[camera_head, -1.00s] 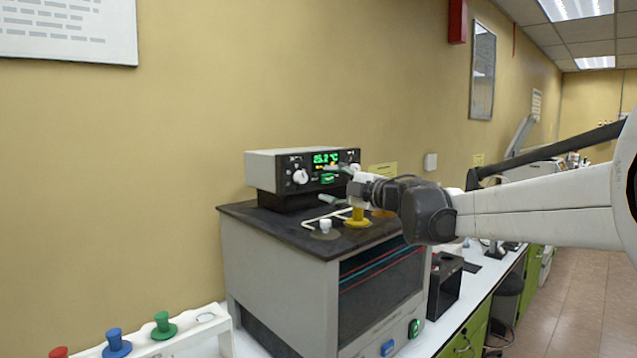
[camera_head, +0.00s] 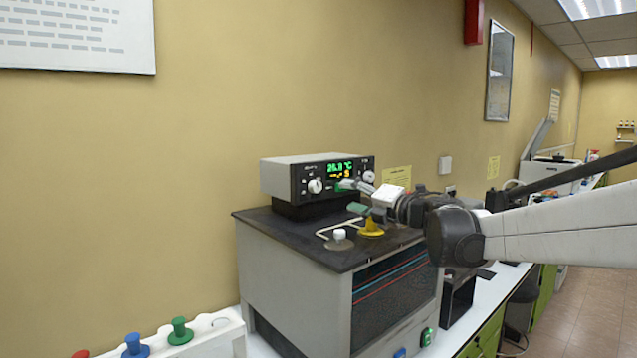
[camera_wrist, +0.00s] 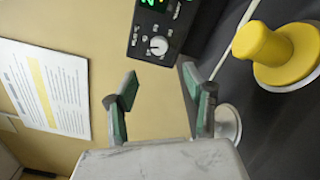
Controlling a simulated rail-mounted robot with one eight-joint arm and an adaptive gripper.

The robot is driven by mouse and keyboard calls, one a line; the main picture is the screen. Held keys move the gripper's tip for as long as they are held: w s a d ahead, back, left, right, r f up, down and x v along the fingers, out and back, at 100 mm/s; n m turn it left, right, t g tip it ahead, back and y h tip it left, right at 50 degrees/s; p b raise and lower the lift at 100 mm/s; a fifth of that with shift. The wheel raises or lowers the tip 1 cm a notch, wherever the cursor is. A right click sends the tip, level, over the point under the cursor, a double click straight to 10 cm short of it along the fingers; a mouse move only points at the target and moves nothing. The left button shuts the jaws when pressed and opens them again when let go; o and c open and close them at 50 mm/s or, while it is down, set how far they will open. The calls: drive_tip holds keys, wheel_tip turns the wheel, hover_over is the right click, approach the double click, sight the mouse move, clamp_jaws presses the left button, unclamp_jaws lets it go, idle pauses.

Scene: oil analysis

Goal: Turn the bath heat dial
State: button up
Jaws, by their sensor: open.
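A control box (camera_head: 282,178) with a black front panel stands on top of the bath (camera_head: 290,285). A white dial (camera_head: 315,186) is left of its green-lit display (camera_head: 340,167); a second white knob (camera_head: 369,177) is at the right end. I cannot read the labels to tell which is the heat dial. My gripper (camera_head: 352,196) is open and empty in front of the panel, right of the left dial in the head view.
A yellow stopper (camera_head: 370,228) and a white-capped item (camera_head: 340,236) stand on the bath's black top below my gripper. The yellow stopper (camera_wrist: 265,45) is at the right in the wrist view. Coloured stoppers sit in a white rack (camera_head: 205,335) at lower left.

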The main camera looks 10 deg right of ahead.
sight(318, 188)
drive_tip(key=w+a+n+p, duration=0.2)
drive_tip(key=w+n, duration=0.1)
drive_tip(key=w+a+n+p, duration=0.2)
drive_tip(key=w+n, duration=0.1)
drive_tip(key=w, duration=0.1)
drive_tip(key=w+a+n+p, duration=0.2)
drive_tip(key=w+n, duration=0.1)
drive_tip(key=shift+w+a+n, duration=0.1)
drive_tip(key=shift+w+n, duration=0.25)
drive_tip(key=shift+n, duration=0.05)
idle(0.4)
drive_tip(key=c, duration=1.1)
drive_tip(key=shift+f+m+b, duration=0.15)
drive_tip(key=shift+m+b, duration=0.35)
drive_tip(key=shift+m, duration=0.1)
drive_tip(key=shift+c, duration=0.2)
drive_tip(key=shift+m+b, duration=0.5)
drive_tip(key=shift+m, duration=0.5)
drive_tip(key=o, duration=1.1)
